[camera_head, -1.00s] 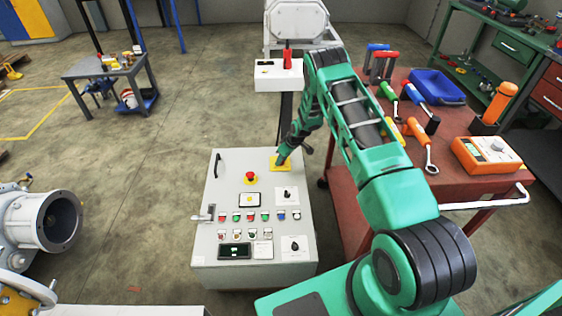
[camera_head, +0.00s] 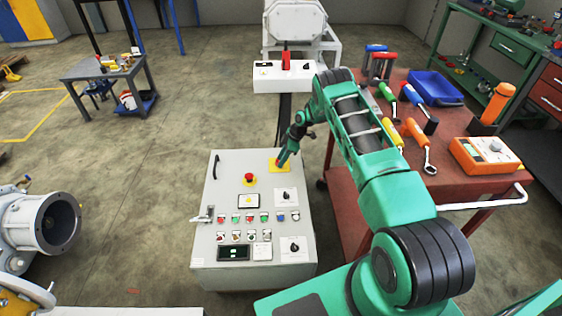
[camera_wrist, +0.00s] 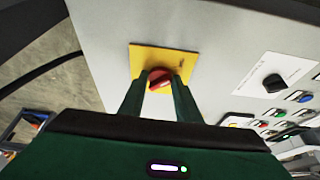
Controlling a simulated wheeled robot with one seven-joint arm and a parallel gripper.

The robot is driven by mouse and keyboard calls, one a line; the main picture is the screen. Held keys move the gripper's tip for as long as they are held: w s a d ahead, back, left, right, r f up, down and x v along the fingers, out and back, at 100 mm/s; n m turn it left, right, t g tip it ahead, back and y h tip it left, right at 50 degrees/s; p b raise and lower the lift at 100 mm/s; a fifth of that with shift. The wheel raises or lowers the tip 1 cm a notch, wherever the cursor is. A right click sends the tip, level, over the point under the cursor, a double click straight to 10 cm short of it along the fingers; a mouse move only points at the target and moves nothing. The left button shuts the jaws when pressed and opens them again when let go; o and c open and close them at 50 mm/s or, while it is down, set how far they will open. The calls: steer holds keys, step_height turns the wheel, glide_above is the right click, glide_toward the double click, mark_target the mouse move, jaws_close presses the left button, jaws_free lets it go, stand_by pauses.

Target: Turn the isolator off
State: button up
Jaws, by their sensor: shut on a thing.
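The isolator is a red rotary knob (camera_wrist: 160,80) on a yellow plate (camera_wrist: 177,60) on the grey control cabinet. In the head view the yellow plate (camera_head: 274,166) is at the top right of the cabinet's panel, and my gripper hides most of the knob. My gripper (camera_wrist: 158,85) is at the knob, with one finger on each side, shut on it. In the head view my gripper (camera_head: 281,163) reaches down to the plate from above right.
The cabinet (camera_head: 222,185) also carries a red emergency stop (camera_head: 249,180), black selector knobs (camera_head: 286,195) and rows of small buttons. A red tool table (camera_head: 455,206) stands close to my arm on the right. Open floor lies to the left.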

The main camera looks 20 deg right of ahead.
steer(key=shift+w+d, duration=0.2)
stand_by(0.4)
steer(key=o, duration=1)
steer(key=shift+o, duration=0.3)
steer(key=shift+s+a, duration=0.1)
steer(key=v, duration=1)
steer(key=shift+r, duration=0.35)
